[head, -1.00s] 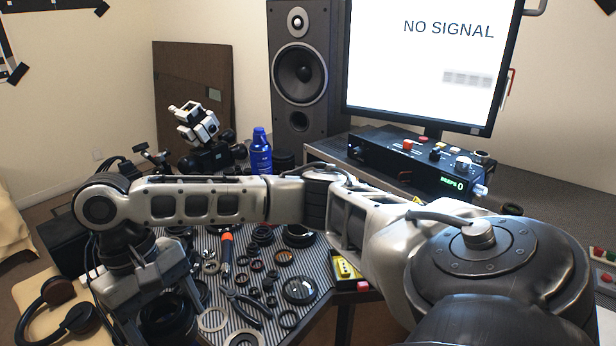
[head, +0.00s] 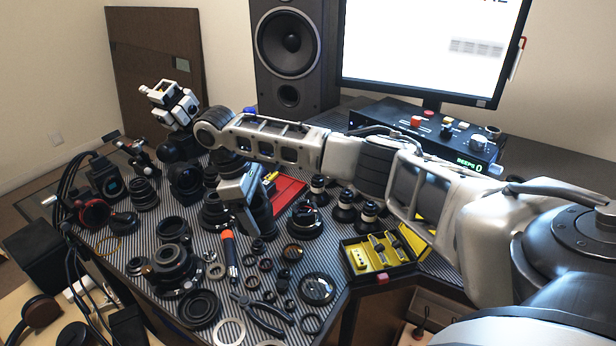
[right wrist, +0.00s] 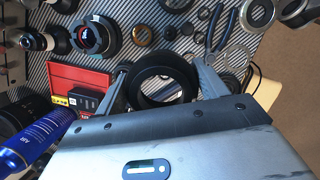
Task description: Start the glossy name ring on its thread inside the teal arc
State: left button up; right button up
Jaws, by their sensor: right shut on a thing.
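My right gripper (right wrist: 164,92) is shut on a dark ring-shaped part (right wrist: 160,69), with one finger on each side of it. The part has a wide round opening. No lettering can be read on it, so I cannot tell whether it is the name ring. In the head view my right gripper (head: 262,222) points down over the striped mat (head: 215,325), and its fingertips and load are hard to make out. My left gripper is not in view.
An orange-tipped tool (head: 230,255), pliers (head: 262,312) and several rings lie in front of the gripper. A red tray (head: 291,190) lies behind it. An open yellow-lined case (head: 378,252) is at right. A blue can (right wrist: 35,140) shows close in the wrist view.

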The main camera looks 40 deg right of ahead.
jog(key=w+d+f+n, duration=0.1)
jog(key=w+d+n, duration=0.1)
jog(key=d+n, duration=0.35)
jog(key=n+t+h+p, duration=0.1)
jog(key=n+t+p, duration=0.1)
jog(key=n, duration=0.2)
send_over(308, 208)
jog(key=a, duration=0.1)
notch_tip(308, 208, down, 2)
jog(key=shift+a+f, duration=0.1)
jog(key=shift+d, duration=0.25)
jog(key=shift+f+b, duration=0.75)
jog(key=shift+b, duration=0.05)
notch_tip(308, 208, down, 2)
jog(key=shift+b, duration=1.05)
jog(key=shift+f, duration=0.55)
jog(key=shift+f+b, duration=0.45)
jog(key=shift+f, duration=0.5)
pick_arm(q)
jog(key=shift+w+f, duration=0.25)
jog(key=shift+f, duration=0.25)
